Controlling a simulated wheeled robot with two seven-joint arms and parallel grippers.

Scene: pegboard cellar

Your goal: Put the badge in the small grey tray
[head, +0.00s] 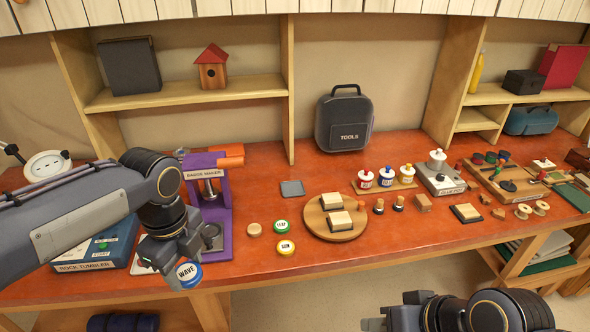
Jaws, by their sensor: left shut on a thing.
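My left gripper (180,272) is shut on a round blue and white badge marked WAVE (188,273). It holds the badge in front of the purple badge maker (221,215), by the table's front edge. The small grey tray (292,188) lies flat and empty on the red table, to the right of the badge maker and away from the gripper. A green LEAF badge (281,226) and a yellow SUN badge (285,247) lie on the table below the tray. My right gripper (376,322) is at the bottom edge, partly cut off; its jaws are unclear.
A round wooden board (313,228) with two blocks stands right of the badges. A wooden disc (253,229) lies left of them. The ROCK TUMBLER box (90,256) is behind my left arm. A TOOLS case (343,120) stands behind. The table around the grey tray is clear.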

